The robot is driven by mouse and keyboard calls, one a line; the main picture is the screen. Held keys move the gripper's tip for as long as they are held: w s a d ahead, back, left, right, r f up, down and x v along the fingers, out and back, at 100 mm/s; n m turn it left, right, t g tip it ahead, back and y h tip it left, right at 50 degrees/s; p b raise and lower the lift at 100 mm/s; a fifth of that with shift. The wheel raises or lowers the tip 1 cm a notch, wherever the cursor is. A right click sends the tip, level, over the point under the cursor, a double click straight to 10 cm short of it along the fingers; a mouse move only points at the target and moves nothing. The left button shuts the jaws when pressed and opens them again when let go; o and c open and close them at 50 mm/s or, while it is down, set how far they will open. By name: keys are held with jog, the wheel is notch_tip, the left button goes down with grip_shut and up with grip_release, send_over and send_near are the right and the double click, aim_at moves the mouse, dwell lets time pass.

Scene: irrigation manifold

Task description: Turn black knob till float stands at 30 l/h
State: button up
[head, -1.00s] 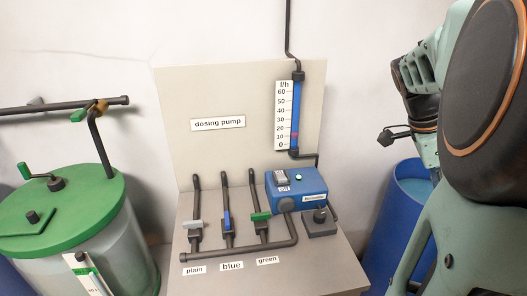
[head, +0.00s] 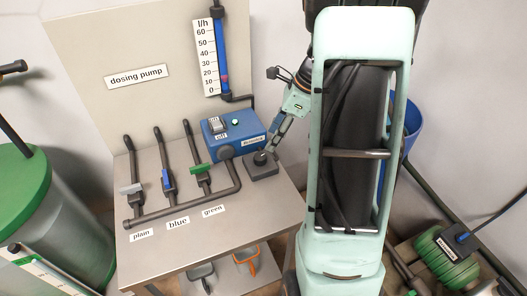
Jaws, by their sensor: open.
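The black knob (head: 261,157) stands on a dark square block at the right front of the bench, beside the blue dosing pump (head: 246,127). My gripper (head: 268,149) reaches down to the knob from the upper right, its fingers open. Whether they straddle or touch the knob is too small to tell. The flow meter is a blue tube (head: 221,50) on the back panel, with a white l/h scale (head: 206,58) from 0 to 60. Its reddish float (head: 225,78) stands low in the tube, near the 10 mark.
Valves with grey (head: 131,188), blue (head: 166,180) and green (head: 202,168) handles stand left of the pump. The blue handle lies along its pipe; the others lie crosswise. A green-lidded tank (head: 22,190) stands left. A blue barrel (head: 412,125) is behind my arm.

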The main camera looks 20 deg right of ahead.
aim_at(261, 156)
jog(key=x, duration=0.9)
jog(key=shift+s, duration=0.1)
jog(key=shift+c, duration=0.5)
jog(key=shift+d, duration=0.1)
jog(key=c, duration=1)
